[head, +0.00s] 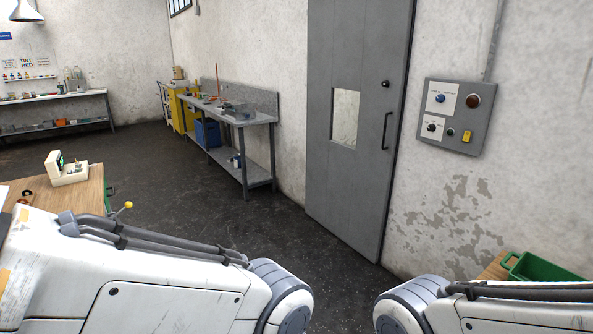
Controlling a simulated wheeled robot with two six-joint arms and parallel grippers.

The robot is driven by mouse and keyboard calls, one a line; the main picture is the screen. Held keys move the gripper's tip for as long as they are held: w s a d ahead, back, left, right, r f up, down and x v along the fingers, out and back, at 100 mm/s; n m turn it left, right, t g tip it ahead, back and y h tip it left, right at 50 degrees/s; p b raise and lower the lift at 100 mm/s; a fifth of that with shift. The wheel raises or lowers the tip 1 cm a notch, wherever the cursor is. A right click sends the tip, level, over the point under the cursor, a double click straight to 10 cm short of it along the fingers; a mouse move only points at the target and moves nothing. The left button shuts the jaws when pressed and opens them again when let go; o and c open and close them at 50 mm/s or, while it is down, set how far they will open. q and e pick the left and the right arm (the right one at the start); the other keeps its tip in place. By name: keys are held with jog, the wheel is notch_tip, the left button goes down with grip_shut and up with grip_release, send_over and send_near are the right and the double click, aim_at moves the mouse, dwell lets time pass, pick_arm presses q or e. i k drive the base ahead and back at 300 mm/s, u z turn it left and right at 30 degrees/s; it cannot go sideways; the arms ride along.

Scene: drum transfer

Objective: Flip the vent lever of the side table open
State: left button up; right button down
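A wooden table (88,187) stands at the left. A small yellow-tipped knob on a short stalk (124,207) shows just above my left arm, near that table's front right corner; I cannot tell whether it is the vent lever or whether it is open. A second wooden surface (496,267) shows in part at the lower right. My arm links come in from the left and right at the bottom of the view. Neither gripper is in the frame.
A beige device (64,169) stands on the left table. A green bin (540,270) is at the lower right. A grey door (355,120) and a wall panel (457,115) are ahead. A metal workbench (238,117) stands along the wall. The dark floor (200,205) between is clear.

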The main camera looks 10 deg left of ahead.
aim_at(128, 205)
jog(key=u, duration=0.1)
jog(key=i, duration=2.55)
jog(key=u, duration=1.3)
jog(key=i, duration=1.6)
jog(key=u, duration=1)
jog(key=i, duration=0.35)
jog(key=u, duration=0.25)
